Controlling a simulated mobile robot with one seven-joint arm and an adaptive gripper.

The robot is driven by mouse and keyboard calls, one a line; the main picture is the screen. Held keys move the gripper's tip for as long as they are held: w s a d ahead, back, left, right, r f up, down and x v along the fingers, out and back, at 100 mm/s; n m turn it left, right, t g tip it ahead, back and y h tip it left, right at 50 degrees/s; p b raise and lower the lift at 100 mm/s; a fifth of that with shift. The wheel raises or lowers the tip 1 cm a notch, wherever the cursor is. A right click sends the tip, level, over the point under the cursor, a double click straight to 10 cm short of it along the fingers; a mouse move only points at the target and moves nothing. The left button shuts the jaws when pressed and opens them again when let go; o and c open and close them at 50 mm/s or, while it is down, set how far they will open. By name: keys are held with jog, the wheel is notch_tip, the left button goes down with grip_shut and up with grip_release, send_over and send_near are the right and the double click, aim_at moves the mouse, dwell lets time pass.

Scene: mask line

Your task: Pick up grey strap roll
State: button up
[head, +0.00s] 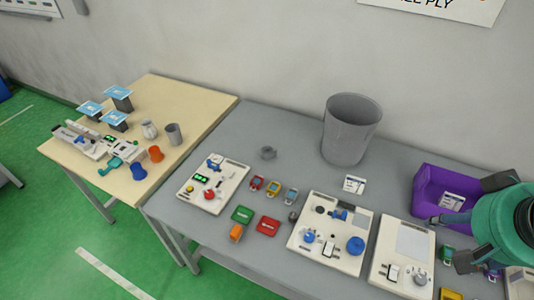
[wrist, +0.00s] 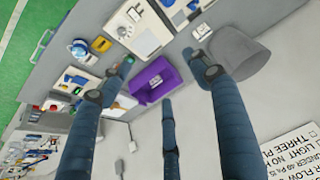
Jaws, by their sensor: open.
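A small grey roll (head: 268,152), which looks like the grey strap roll, rests on the grey table (head: 290,130) toward the back, left of the tall grey bin. I cannot make it out in the wrist view. My gripper (head: 467,222) is at the far right of the head view, above the table near the purple crate, well apart from the roll. In the wrist view my gripper (wrist: 164,72) has its dark blue fingers spread wide, with nothing between them in grip.
The grey bin (head: 348,135) stands right of the roll. A purple crate (head: 429,190) is beside my gripper and also shows in the wrist view (wrist: 143,94). White panels (head: 310,260) and several small coloured items lie in front. A wooden table (head: 190,95) adjoins on the left.

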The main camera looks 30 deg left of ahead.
jog(key=w+a+r+n+g+p, duration=0.1)
jog(key=w+a, duration=0.5)
jog(key=w, duration=0.3)
jog(key=w+a+r+n+y+p, duration=0.1)
jog(key=w+a+n+p, duration=0.1)
jog(key=w+a, duration=0.5)
jog(key=w+a+r+n+g+p, duration=0.1)
jog(key=w+a, duration=0.3)
jog(key=w, duration=0.7)
jog(key=w+a+f+n+g+p, duration=0.1)
jog(key=w+a+f+n, duration=0.1)
jog(key=w+a+f, duration=0.5)
jog(key=w+a+f+n+p, duration=0.15)
jog(key=w+a, duration=0.35)
jog(key=a, duration=0.5)
jog(key=n+g+p, duration=0.2)
jog(key=n+p, duration=0.1)
jog(key=p, duration=0.1)
send_over(267, 153)
jog(key=w, duration=0.1)
notch_tip(267, 153, down, 26)
jog(key=shift+d, duration=0.3)
jog(key=shift+f, duration=0.15)
